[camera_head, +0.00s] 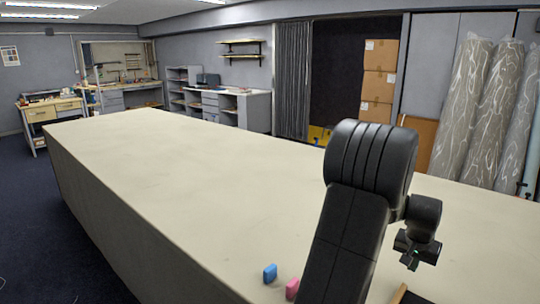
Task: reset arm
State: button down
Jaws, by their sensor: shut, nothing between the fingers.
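My arm rises at the right of the head view, its elbow high and its wrist bent down on the right side. My gripper (413,260) hangs above the cloth table (150,165), pointing down. It is shut and empty, apart from any object. A dark item with a tan edge (402,294) shows at the bottom edge, cut off by the frame.
The long table is bare from its middle to its far end. Behind it stand stacked cardboard boxes (378,75) and wrapped rolls (465,105) at the right. Workbenches (50,112) and shelves (190,90) line the far left. Dark floor (70,240) is free at the left.

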aim_at(409, 280)
jog(key=shift+w+d+r+p, duration=0.15)
jog(key=shift+r+p, duration=0.2)
jog(key=shift+r, duration=0.3)
jog(key=shift+f, duration=0.15)
jog(key=shift+s+a+f+b, duration=0.25)
jog(key=shift+f+b, duration=0.55)
jog(key=shift+f, duration=0.15)
jog(key=shift+s+a+f+b, duration=0.2)
jog(key=shift+f+b, duration=0.65)
jog(key=shift+f, duration=0.15)
jog(key=shift+s+a+f+b, duration=0.25)
jog(key=shift+f+b, duration=0.55)
jog(key=shift+f, duration=0.15)
jog(key=shift+r, duration=0.1)
jog(key=shift+f, duration=0.25)
jog(key=shift+w+d+r, duration=0.2)
jog(key=shift+d, duration=0.05)
jog(key=shift+w+d+f+p, duration=0.15)
jog(key=shift+w+d+f, duration=0.1)
jog(key=shift+w+d, duration=0.25)
jog(key=shift+w+d+f+p, duration=0.15)
jog(key=shift+w+d+f, duration=0.1)
jog(key=shift+w+d, duration=0.2)
jog(key=shift+a+r+p, duration=0.1)
jog(key=shift+r+p, duration=0.25)
jog(key=shift+r, duration=0.2)
